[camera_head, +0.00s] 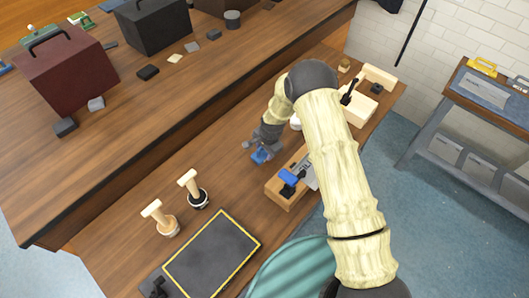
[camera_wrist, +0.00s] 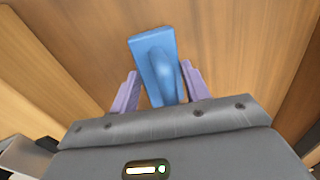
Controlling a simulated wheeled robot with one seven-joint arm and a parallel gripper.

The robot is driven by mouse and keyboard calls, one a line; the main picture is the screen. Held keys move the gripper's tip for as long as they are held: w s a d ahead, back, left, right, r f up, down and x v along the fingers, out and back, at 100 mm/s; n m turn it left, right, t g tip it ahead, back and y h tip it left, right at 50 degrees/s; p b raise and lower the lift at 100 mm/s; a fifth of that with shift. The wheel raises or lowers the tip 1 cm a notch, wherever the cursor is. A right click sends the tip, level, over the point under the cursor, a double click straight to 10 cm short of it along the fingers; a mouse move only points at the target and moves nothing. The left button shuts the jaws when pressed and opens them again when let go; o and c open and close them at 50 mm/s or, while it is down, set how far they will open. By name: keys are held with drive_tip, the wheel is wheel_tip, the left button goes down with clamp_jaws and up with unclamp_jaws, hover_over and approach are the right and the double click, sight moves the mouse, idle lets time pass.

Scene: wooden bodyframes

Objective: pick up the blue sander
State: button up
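The blue sander (camera_head: 261,156) lies on the wooden workbench, directly below my gripper (camera_head: 257,148). In the wrist view the sander (camera_wrist: 153,50) shows a flat blue face with a rounded handle. It sits between the two purple fingers of my gripper (camera_wrist: 160,82), and its far end reaches past the fingertips. The fingers are apart, with a narrow gap seeming to show on each side of the sander. Its near end is hidden by the gripper body. My arm covers part of the bench to the right in the head view.
A wooden block with a blue-ended tool (camera_head: 288,177) stands close to the right of the sander. Two wooden-handled tools (camera_head: 160,217) (camera_head: 193,188) and a black yellow-edged mat (camera_head: 212,255) are nearer. A raised shelf (camera_head: 140,120) runs behind. Bare bench lies left of the sander.

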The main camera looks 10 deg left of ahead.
drive_tip(key=shift+c, duration=0.6)
drive_tip(key=shift+r, duration=0.1)
drive_tip(key=shift+w+r+b, duration=0.1)
drive_tip(key=shift+r+b, duration=0.2)
drive_tip(key=shift+r, duration=0.3)
wheel_tip(320, 180, up, 9)
drive_tip(key=shift+f+b, duration=0.15)
drive_tip(key=shift+b, duration=0.95)
